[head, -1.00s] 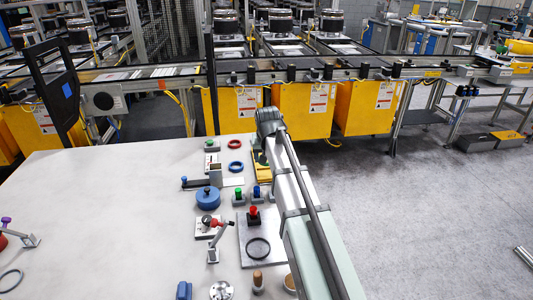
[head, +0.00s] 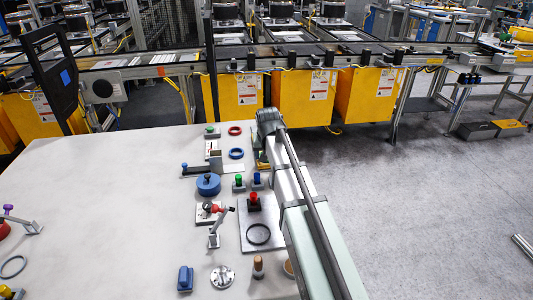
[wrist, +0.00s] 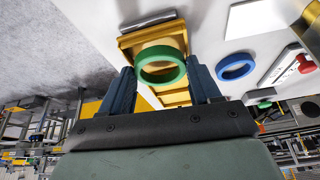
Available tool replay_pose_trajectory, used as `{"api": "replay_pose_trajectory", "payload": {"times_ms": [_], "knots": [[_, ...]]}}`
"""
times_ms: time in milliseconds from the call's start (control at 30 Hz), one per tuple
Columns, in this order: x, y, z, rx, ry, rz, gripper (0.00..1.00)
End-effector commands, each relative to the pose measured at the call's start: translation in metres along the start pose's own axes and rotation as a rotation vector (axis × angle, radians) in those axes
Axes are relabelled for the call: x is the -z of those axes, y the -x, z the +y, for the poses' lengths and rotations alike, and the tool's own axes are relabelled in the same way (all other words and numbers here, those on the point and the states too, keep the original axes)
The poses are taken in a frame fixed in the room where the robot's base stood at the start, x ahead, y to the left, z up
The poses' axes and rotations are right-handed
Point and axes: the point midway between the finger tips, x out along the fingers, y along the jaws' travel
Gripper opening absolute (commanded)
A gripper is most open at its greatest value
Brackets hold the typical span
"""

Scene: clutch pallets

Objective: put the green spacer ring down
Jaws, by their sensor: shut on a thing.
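The green spacer ring (wrist: 160,79) is between the two dark fingers of my gripper (wrist: 162,85) in the wrist view, and the gripper is shut on it. Behind the ring is a yellow tray-like holder (wrist: 126,43). I cannot tell whether the ring touches it. In the head view my arm hides the gripper and the ring. Only a small strip of yellow (head: 262,158) shows beside the arm.
A blue ring (wrist: 235,66) lies near the holder, and a red ring (head: 235,131) lies beyond it. A blue round part (head: 208,185), button posts and a grey plate (head: 259,246) stand near my arm. The white bench is largely clear at left.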

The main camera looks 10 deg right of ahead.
Motion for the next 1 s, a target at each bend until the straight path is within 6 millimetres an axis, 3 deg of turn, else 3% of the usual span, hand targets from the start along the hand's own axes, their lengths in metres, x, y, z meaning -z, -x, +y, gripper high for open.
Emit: {"api": "replay_pose_trajectory", "payload": {"times_ms": [1000], "knots": [[-0.01,-0.018,0.0,-0.002,0.002,-0.012,0.29]]}}
